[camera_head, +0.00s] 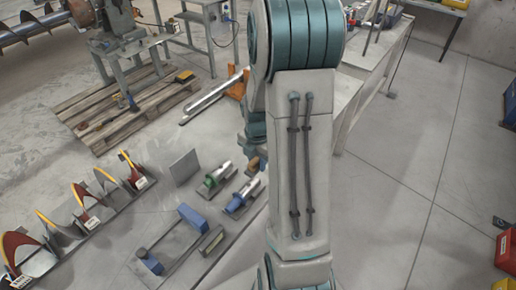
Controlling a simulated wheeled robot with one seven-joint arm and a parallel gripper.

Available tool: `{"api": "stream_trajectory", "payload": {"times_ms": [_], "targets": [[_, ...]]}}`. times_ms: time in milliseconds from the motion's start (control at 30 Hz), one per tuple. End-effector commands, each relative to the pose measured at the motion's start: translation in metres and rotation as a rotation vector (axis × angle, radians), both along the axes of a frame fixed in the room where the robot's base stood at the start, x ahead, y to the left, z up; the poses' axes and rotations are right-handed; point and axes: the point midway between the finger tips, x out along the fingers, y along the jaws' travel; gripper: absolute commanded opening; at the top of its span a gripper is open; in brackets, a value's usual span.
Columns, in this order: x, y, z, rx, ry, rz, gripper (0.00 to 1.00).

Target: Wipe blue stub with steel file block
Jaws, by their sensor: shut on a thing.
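The blue stub (241,197) lies on the floor area left of my arm, a blue body with a bright steel cylinder at its upper right end, on a dark flat base. My gripper is hidden behind my own arm, which fills the middle of the view. Only a teal part of my wrist shows at the arm's left edge, above and right of the blue stub. I cannot make out the jaws or what is between them. I cannot pick out the steel file block with certainty.
A green stub (216,176) lies just above left of the blue one. A grey upright plate (185,167), a blue-ended fixture (190,217) and a small dark block (211,240) are nearby. Auger flights (88,206) stand at left. The floor at right is mostly clear.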

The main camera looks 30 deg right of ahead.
Motion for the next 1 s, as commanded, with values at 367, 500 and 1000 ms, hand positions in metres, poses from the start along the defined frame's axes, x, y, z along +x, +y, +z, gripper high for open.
{"api": "stream_trajectory", "payload": {"times_ms": [367,500,1000], "targets": [[0.002,0.006,0.035,-0.001,-0.001,0.015,0.04],[0.002,0.007,0.036,-0.001,-0.001,0.017,0.04],[0.003,0.007,0.035,-0.001,-0.001,0.011,0.04]]}}
